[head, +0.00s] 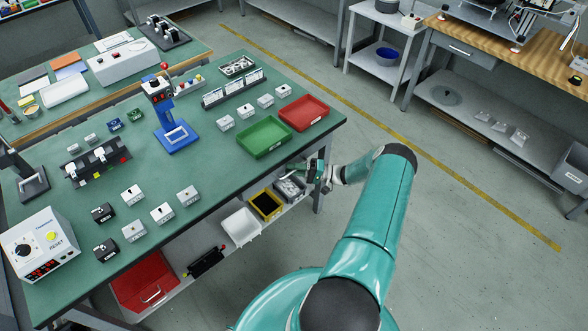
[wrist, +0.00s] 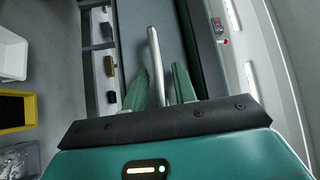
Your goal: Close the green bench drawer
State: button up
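The green-topped bench (head: 205,205) fills the left of the head view. My gripper (head: 302,170) is low beside its right front corner, by the bench's edge. In the wrist view my gripper (wrist: 162,72) has its two green fingers apart, with a silver bar handle (wrist: 154,50) running between them. The bar looks close to the left finger; I cannot tell whether it touches. Behind the bar is a grey panel or drawer surface (wrist: 174,35) with dark green edges. In the head view the drawer is hidden, and how far it is open cannot be told.
A bench leg (head: 320,200) stands near my gripper. The floor to the right is clear.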

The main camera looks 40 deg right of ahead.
jog(key=v, duration=1.3)
jog(key=shift+s+d, duration=0.25)
jog(key=shift+d, duration=0.1)
jog(key=shift+s+a, duration=0.1)
